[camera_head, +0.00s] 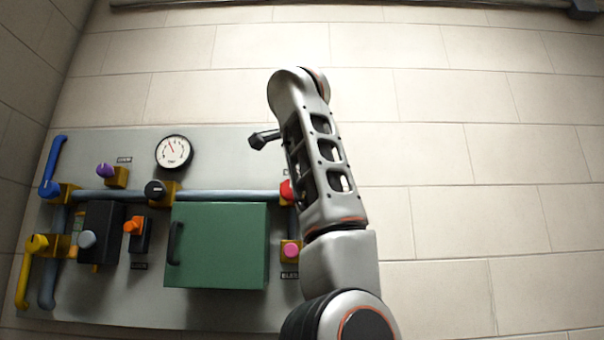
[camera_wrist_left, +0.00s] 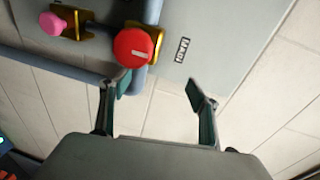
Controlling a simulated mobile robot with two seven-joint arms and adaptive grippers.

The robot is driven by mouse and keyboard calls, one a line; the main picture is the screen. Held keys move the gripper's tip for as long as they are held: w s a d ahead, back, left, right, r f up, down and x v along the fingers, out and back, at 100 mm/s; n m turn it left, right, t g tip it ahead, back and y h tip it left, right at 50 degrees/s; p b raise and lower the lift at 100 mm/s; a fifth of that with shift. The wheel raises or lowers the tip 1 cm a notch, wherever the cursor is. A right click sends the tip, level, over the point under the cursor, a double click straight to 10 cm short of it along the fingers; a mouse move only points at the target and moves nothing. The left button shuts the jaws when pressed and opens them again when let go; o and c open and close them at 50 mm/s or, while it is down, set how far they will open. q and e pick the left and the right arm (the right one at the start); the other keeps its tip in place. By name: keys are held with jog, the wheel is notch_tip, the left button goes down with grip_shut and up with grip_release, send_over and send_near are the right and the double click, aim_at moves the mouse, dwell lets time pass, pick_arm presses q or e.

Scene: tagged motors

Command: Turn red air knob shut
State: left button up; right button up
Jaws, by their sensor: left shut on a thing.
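The red knob (camera_wrist_left: 133,47) sits on a brass-coloured mount at the pipe in the left wrist view, with a pale mark on its face. In the head view the red knob (camera_head: 286,190) is partly hidden behind my arm. My left gripper (camera_wrist_left: 156,88) has its two dark fingers apart. A pale gap with wall tiles shows between the fingers and I see no thing there. The left finger's tip is just below the red knob in the picture; I cannot tell if they touch. My right gripper is not in view.
A pink knob (camera_wrist_left: 52,25) is beside the red one. The grey panel (camera_head: 225,150) also carries a gauge (camera_head: 173,152), a green box (camera_head: 225,245), a black knob (camera_head: 154,190), a blue handle (camera_head: 54,165) and a yellow handle (camera_head: 25,280). Bare tiled wall (camera_head: 480,200) lies to the right.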

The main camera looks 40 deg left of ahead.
pick_arm(q)
jog(key=s+d+b, duration=0.2)
jog(key=s+d, duration=0.1)
jog(key=s, duration=0.3)
jog(key=shift+s, duration=0.3)
dwell(0.3)
jog(key=shift+d+r, duration=0.1)
jog(key=shift+w+d+p, duration=0.1)
jog(key=shift+p, duration=0.2)
jog(key=shift+d, duration=0.1)
